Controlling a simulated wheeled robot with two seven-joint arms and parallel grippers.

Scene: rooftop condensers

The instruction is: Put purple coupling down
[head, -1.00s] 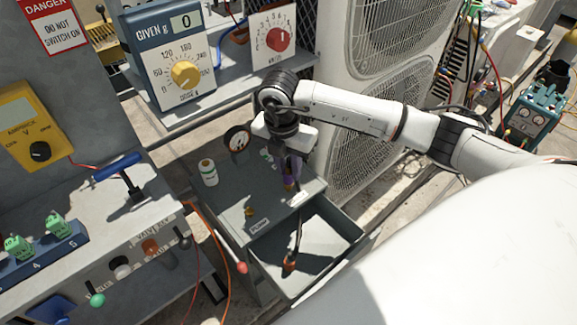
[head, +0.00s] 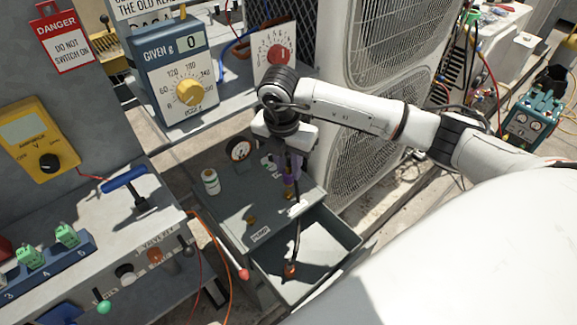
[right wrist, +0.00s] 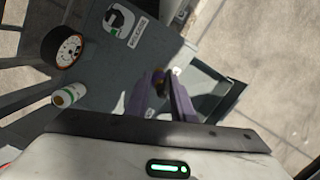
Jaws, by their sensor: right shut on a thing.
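My right gripper (head: 291,179) points down over the grey cabinet top (head: 228,207), near its front right edge by the open drawer. It is shut on the purple coupling (head: 289,189), which looks small and shaded between the fingertips in the head view. I cannot tell whether the coupling touches the cabinet top. My left gripper is not in view.
The open drawer (head: 340,232) holds an orange-red piece (head: 290,270). A condenser unit (head: 372,150) stands behind. The cabinet's front left top is mostly clear.

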